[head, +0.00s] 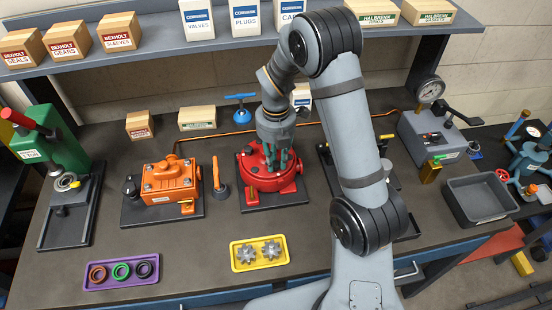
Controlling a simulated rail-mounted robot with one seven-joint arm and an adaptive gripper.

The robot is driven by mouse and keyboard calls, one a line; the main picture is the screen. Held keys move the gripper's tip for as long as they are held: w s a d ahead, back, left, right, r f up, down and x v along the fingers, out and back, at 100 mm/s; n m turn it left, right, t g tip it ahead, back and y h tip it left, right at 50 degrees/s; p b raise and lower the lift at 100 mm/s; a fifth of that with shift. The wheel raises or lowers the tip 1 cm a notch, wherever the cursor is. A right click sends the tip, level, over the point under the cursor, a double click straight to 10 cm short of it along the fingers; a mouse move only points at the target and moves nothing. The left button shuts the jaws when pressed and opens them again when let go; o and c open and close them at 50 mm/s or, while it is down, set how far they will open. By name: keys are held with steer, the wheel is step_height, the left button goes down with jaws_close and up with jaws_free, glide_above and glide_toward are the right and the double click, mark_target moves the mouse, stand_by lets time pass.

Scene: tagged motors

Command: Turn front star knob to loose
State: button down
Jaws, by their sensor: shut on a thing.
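A round red motor unit (262,182) stands on a dark base plate left of the picture's middle in the head view. My gripper (276,166) reaches down from above onto its top. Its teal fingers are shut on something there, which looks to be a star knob. The fingers largely hide the knob, so its shape and turn angle cannot be told.
An orange motor (170,181) on a plate stands to the left, with an upright orange lever (217,178) between. A yellow tray (234,259) with gears lies in front. A blue valve handle (239,97) stands behind. A grey bin (453,202) is at right.

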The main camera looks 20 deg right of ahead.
steer(key=shift+s+f+n+p, duration=0.1)
steer(key=shift+s+n+p, duration=0.2)
steer(key=shift+n, duration=0.4)
steer(key=shift+s+f+n+p, duration=0.1)
steer(key=shift+n+p, duration=0.25)
steer(key=shift+n, duration=0.35)
stand_by(0.7)
steer(key=c, duration=2)
jaws_free()
steer(key=shift+w, duration=0.1)
steer(key=shift+o, duration=0.9)
steer(key=shift+w+r, duration=0.1)
steer(key=shift+w, duration=0.05)
